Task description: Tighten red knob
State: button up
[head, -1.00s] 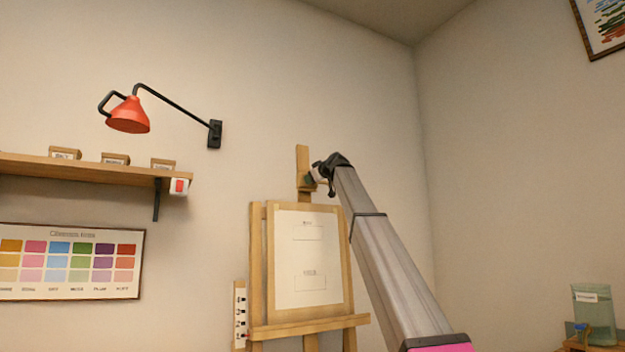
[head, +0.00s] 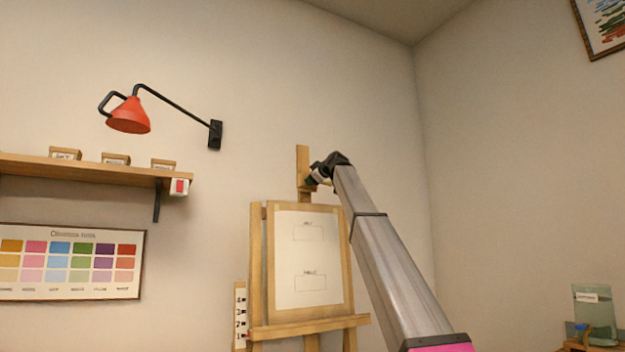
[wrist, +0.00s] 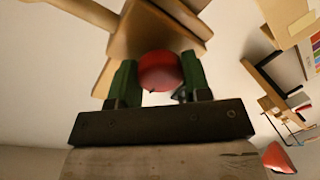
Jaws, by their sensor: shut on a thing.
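The red knob (wrist: 160,71) is on the wooden easel (head: 258,265), at the clamp on its upper mast. In the wrist view the knob sits between the two green fingers of my gripper (wrist: 156,80), which is shut on it. In the head view my gripper (head: 313,181) is at the mast (head: 302,160), above the board, and the knob is hidden there behind the gripper and wrist. A white sheet with two outlined boxes (head: 308,255) is on the easel below.
A wall shelf (head: 85,168) with small boxes is at the left, under a red lamp (head: 129,116). A colour chart (head: 70,262) hangs below it. A glass jar (head: 594,310) stands at the lower right.

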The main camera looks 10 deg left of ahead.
jog(key=o, duration=0.9)
jog(key=v, duration=1)
jog(key=shift+s+d, duration=0.25)
jog(key=shift+s, duration=0.05)
